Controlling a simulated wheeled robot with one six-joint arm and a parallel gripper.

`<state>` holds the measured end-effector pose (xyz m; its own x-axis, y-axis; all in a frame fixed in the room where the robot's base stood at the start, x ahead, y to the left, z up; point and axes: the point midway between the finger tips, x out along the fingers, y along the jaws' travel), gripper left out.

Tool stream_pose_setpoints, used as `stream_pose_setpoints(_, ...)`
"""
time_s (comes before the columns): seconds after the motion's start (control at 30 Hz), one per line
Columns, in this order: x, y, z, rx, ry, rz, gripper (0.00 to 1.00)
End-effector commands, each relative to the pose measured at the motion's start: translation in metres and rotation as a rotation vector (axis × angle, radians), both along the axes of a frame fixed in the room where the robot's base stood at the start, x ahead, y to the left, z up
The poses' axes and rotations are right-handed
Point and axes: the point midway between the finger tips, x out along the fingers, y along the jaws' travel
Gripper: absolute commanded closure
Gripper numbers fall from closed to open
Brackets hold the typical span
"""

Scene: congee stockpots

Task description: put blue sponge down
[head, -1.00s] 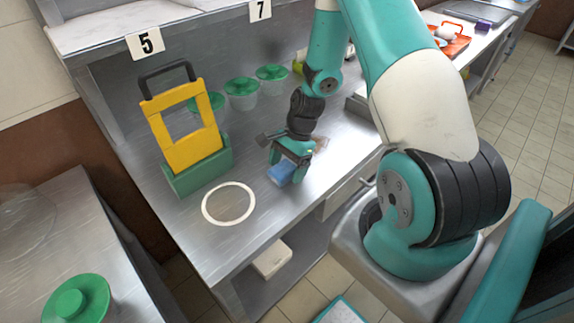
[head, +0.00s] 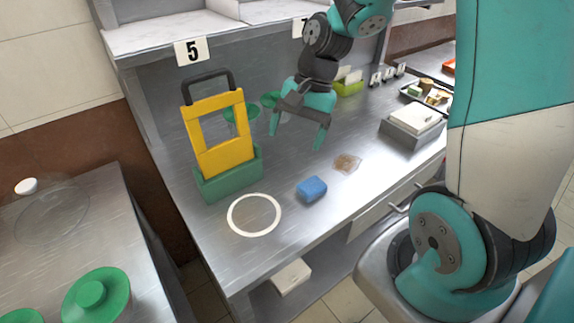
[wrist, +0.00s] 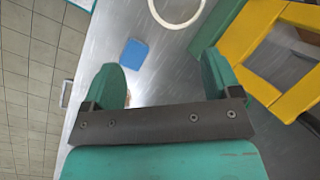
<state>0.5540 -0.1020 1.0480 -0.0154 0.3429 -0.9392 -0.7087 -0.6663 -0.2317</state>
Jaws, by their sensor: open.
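The blue sponge (head: 312,189) lies flat on the steel counter, to the right of the white ring marking and apart from it. In the wrist view the sponge (wrist: 134,53) lies beyond the fingertips, with the white ring nearby. My gripper (head: 296,139) is open and empty, raised above the counter behind the sponge. Its two teal fingers also show wide apart in the wrist view (wrist: 163,78). A brownish stain (head: 347,163) is on the counter behind and right of the sponge.
A yellow frame with a black handle (head: 219,135) stands in a green holder (head: 228,178) left of the gripper. The white ring (head: 231,222) is on the counter. Green-lidded tubs (head: 270,99) stand at the back. A grey box (head: 412,128) is to the right.

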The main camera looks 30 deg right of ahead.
Motion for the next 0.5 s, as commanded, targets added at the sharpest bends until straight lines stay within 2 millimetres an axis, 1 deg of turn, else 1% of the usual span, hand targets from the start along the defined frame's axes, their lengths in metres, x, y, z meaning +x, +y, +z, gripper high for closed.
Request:
stream_pose_setpoints(0.03, -0.016, 0.036, 0.023, -0.006, -0.081, 0.207, 0.17)
stream_pose_setpoints(0.07, -0.027, 0.053, 0.034, -0.006, -0.126, 0.326, 0.17)
stream_pose_setpoints(0.1, -0.043, 0.074, 0.046, -0.005, -0.184, 0.479, 0.17)
stream_pose_setpoints(0.17, -0.069, 0.1, 0.061, -0.002, -0.263, 0.694, 0.17)
stream_pose_setpoints(0.2, -0.086, 0.113, 0.069, 0.001, -0.312, 0.823, 0.17)
stream_pose_setpoints(0.3, -0.121, 0.136, 0.082, 0.011, -0.412, 1.082, 0.17)
stream_pose_setpoints(0.33, -0.129, 0.14, 0.085, 0.014, -0.436, 1.141, 0.17)
stream_pose_setpoints(0.4, -0.144, 0.146, 0.088, 0.019, -0.474, 1.241, 0.17)
stream_pose_setpoints(0.5, -0.153, 0.148, 0.09, 0.023, -0.501, 1.31, 0.17)
